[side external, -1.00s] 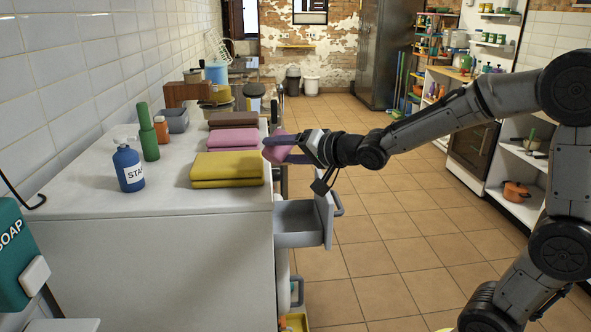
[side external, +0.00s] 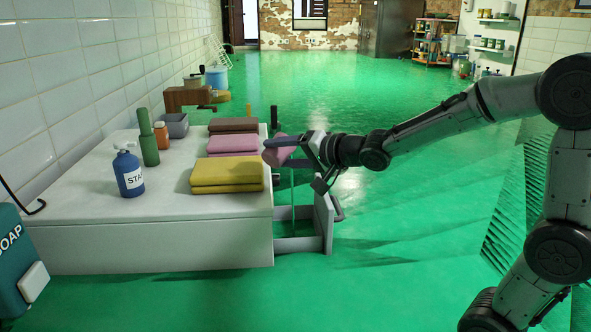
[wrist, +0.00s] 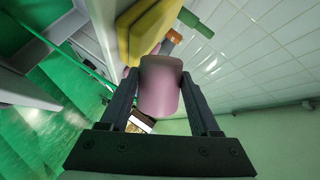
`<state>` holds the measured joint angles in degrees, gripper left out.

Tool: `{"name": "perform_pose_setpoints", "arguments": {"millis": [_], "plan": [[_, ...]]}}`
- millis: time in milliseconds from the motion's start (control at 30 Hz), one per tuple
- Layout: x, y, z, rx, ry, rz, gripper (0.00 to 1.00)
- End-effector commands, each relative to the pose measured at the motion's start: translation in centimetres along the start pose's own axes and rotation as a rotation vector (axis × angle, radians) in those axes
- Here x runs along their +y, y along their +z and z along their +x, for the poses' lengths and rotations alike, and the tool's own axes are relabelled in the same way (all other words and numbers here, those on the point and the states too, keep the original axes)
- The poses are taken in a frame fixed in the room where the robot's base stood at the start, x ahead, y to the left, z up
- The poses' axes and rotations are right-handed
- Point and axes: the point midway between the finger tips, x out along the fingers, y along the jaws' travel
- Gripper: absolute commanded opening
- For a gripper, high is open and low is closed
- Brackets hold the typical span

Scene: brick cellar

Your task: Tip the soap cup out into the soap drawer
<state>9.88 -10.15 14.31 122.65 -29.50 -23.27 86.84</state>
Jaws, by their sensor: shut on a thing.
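My gripper (side external: 283,152) is shut on the pink soap cup (side external: 281,157), tilted above the soap drawer. The cup also shows between the fingers in the wrist view (wrist: 160,92). A thin green stream (side external: 292,190) runs down from the cup into the pulled-out grey soap drawer (side external: 325,218). The drawer's inside shows green, level with the green surface around it. How much soap is left in the cup is hidden.
Glossy green liquid (side external: 400,235) covers the whole floor and hides the white machine's (side external: 150,240) lower part. Yellow towels (side external: 227,173), pink towels (side external: 233,144) and a blue bottle (side external: 128,172) stand on top. A teal SOAP box (side external: 15,260) is at the left.

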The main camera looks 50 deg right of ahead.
Motion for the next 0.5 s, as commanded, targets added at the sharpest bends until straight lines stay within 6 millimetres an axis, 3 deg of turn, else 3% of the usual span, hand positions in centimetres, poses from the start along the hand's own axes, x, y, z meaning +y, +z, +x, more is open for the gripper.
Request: {"name": "perform_pose_setpoints", "arguments": {"millis": [500], "plan": [[0.2, -0.05, 0.05, -0.013, -0.005, 0.054, 0.07]]}}
